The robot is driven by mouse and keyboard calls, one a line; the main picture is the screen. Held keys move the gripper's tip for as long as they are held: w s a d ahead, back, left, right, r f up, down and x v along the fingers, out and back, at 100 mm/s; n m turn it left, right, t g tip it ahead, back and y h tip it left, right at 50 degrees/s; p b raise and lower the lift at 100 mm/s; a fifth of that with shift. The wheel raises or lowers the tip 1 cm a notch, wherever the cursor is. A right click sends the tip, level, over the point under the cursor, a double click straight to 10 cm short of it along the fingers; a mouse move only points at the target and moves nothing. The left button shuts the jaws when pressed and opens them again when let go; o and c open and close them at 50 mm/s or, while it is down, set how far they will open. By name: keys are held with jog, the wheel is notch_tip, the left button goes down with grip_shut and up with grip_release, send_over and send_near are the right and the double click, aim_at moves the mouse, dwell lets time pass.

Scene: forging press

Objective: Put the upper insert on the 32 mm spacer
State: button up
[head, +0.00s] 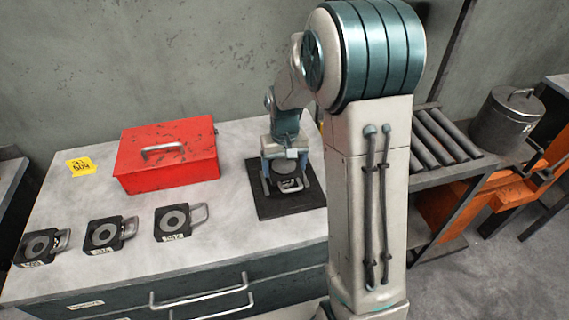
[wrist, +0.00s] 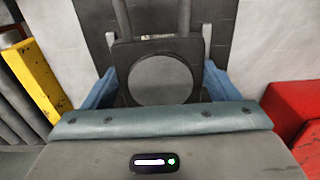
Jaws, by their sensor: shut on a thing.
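My gripper (head: 286,181) points down over a black mat (head: 265,203) on the bench. A light metal handle loop (head: 292,186) shows just below. Whether a spacer lies under the held block, touching or apart, is hidden. Three dark ring-topped blocks with handles stand in a row on the left: one (head: 40,246), a second (head: 108,234) and a third (head: 179,221). Their labels are too small to read.
A red metal box (head: 168,158) stands behind the row, left of my gripper. A yellow tag (head: 80,167) lies at the back left. A rack of rollers (head: 437,137) and a lidded metal pot (head: 507,118) are at the right. The bench front is clear.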

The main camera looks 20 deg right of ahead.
aim_at(285, 167)
jog(key=o, duration=2)
jog(key=shift+c, duration=0.2)
notch_tip(285, 167, up, 12)
jog(key=s+t, duration=0.3)
jog(key=s, duration=1.7)
jog(key=shift+s+r, duration=0.25)
jog(key=shift+s, duration=0.1)
